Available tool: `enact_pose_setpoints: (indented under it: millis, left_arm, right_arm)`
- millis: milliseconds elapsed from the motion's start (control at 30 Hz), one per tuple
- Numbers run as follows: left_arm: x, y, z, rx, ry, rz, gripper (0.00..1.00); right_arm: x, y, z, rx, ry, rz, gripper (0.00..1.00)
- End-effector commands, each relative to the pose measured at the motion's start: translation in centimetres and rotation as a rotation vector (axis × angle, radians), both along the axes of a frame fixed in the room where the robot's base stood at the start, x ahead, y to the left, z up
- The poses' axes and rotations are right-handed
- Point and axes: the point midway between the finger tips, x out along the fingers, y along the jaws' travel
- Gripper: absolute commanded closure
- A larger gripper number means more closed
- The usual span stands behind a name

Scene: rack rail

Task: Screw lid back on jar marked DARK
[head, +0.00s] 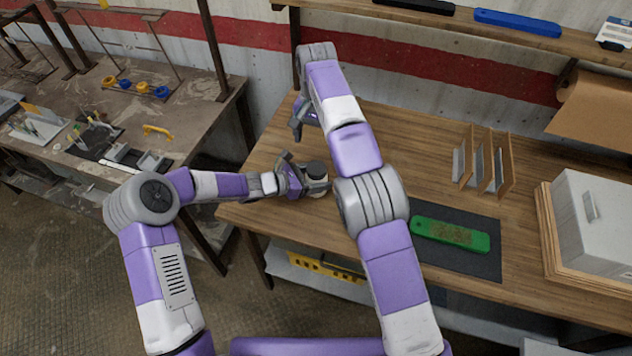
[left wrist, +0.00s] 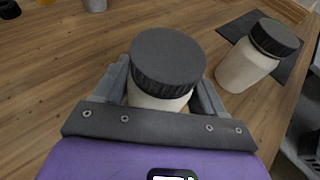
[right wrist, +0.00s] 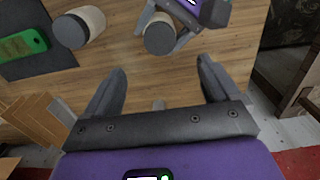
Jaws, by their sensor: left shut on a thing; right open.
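My left gripper (head: 302,179) is shut around a pale jar (left wrist: 160,101) that stands upright on the wooden bench. A dark ribbed lid (left wrist: 168,60) sits on top of this jar; I cannot tell how tightly. A second pale jar (left wrist: 240,72) with a similar dark lid (left wrist: 275,38) is beside it, near the dark mat; my right arm hides it in the head view. No marking is readable on either jar. My right gripper (right wrist: 160,70) is open and empty, behind the held jar in the head view (head: 300,122).
A green brush (head: 450,234) lies on the dark mat (head: 485,258). Wooden dividers (head: 482,165) and a grey box (head: 595,225) stand to the right.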

Motion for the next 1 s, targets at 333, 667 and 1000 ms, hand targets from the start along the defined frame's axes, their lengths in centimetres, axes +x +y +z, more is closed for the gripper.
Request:
enact_pose_setpoints:
  millis: [333,667,1000]
  left_arm:
    - [0.1,0.1,0.0,0.0,-0.001,0.002,1.0]
    - [0.1,0.1,0.0,0.0,-0.001,0.002,0.16]
    - [0.0,0.2,0.0,0.0,-0.001,0.002,0.0]
  right_arm:
    - [0.0,-0.1,1.5,-0.002,0.002,-0.001,0.11]
    - [0.0,-0.1,1.5,-0.002,0.002,-0.001,0.11]
    - [0.0,-0.1,1.5,-0.002,0.002,-0.001,0.11]
